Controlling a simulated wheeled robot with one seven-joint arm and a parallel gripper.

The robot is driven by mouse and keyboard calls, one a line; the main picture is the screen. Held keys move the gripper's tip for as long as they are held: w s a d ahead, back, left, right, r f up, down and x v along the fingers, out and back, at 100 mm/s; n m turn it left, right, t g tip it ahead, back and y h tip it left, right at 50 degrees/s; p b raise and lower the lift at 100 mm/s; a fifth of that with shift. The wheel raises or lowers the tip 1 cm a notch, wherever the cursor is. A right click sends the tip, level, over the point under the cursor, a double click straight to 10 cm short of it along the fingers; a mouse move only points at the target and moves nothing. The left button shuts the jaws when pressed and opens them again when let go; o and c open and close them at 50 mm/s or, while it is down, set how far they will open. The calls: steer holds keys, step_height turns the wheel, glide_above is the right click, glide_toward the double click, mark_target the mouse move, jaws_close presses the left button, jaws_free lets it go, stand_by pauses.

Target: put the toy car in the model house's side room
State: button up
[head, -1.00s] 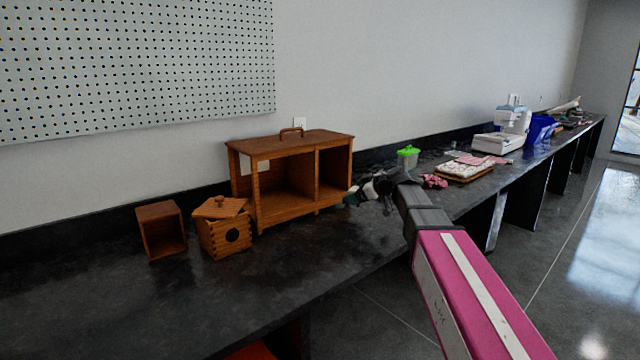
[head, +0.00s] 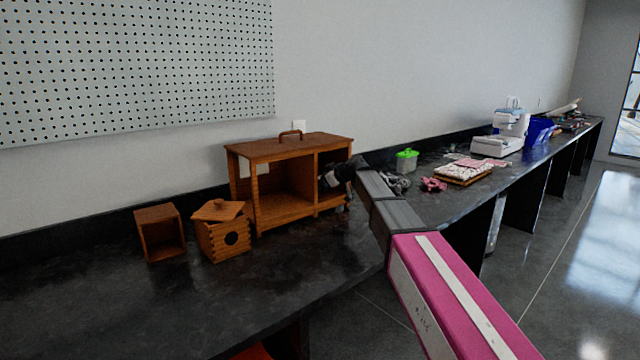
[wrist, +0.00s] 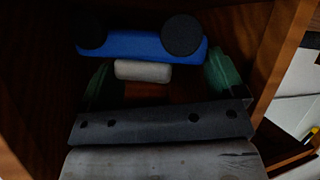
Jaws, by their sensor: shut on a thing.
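The model house (head: 290,145) is a brown wooden box on the dark counter, with a large left room (head: 285,205) and a narrower right side room (head: 331,202). My gripper (head: 335,176) is at the open front of this side room, and its tip is hard to make out there. In the wrist view, wooden walls surround my gripper (wrist: 160,74). Its green fingers are shut on the toy car (wrist: 145,45), which is blue with dark round wheels and a pale grey part between the fingers. Whether the car touches the room's floor cannot be told.
A small open wooden box (head: 160,233) and a lidded wooden box (head: 222,231) stand left of the house. Right of it are grey crumpled stuff (head: 398,183), a green-lidded tub (head: 406,160) and pink cloth (head: 433,184). The front left counter is clear.

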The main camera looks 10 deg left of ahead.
steer(key=shift+w+a, duration=0.7)
steer(key=shift+a, duration=0.05)
steer(key=shift+s+d+f, duration=0.15)
steer(key=shift+s+f, duration=0.05)
steer(key=shift+f, duration=0.45)
steer(key=o, duration=0.7)
steer(key=v, duration=1.2)
